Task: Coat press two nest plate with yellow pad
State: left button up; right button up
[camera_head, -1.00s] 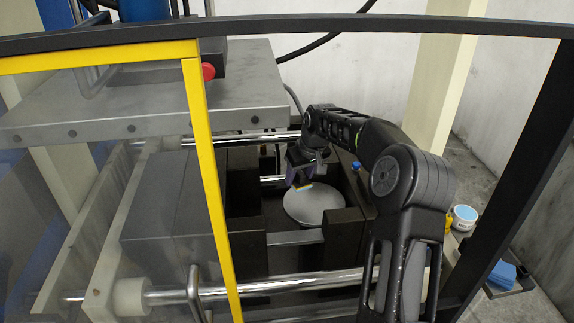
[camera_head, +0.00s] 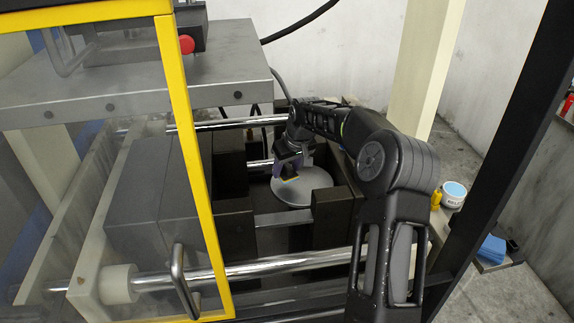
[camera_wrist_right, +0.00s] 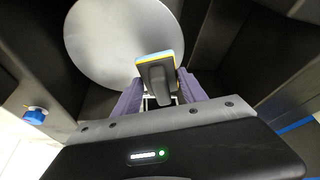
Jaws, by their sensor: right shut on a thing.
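The nest plate (camera_head: 303,189) is a pale grey round disc lying inside the press between dark blocks. It also shows in the right wrist view (camera_wrist_right: 105,40). My right gripper (camera_head: 290,172) reaches into the press from the right and is over the plate's left part. In the right wrist view its purple fingers (camera_wrist_right: 155,95) are shut on the yellow pad (camera_wrist_right: 160,60), a small block with a yellow edge, a blue layer and a dark grip. I cannot tell whether the pad touches the plate. My left gripper is not in view.
A yellow-framed clear guard door (camera_head: 190,150) stands at left, and a thick grey upper platen (camera_head: 140,80) overhangs the nest. Steel rods (camera_head: 290,260) cross in front and behind. A white tub (camera_head: 454,194) and blue block (camera_head: 491,249) sit at right.

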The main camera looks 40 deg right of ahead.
aim_at(306, 180)
jog(key=shift+f+b, duration=0.3)
jog(key=shift+f, duration=0.45)
jog(key=shift+f+b, duration=0.75)
jog(key=shift+f, duration=0.3)
jog(key=shift+s+d+r+p, duration=0.1)
jog(key=shift+s+d, duration=0.15)
jog(key=shift+d, duration=0.2)
jog(key=shift+s+d+p, duration=0.1)
jog(key=shift+s+d, duration=0.1)
jog(key=shift+d, duration=0.2)
jog(key=shift+s+d+r+p, duration=0.1)
jog(key=shift+s+d, duration=0.15)
jog(key=shift+d, duration=0.2)
jog(key=shift+s+d, duration=0.1)
jog(key=shift+d, duration=0.1)
jog(key=shift+d, duration=0.1)
jog(key=shift+s+d+f, duration=0.1)
jog(key=shift+s+d, duration=0.35)
jog(key=shift+d, duration=0.25)
jog(key=shift+s+d+f, duration=0.1)
jog(key=shift+s+d, duration=0.3)
jog(key=shift+d, duration=0.25)
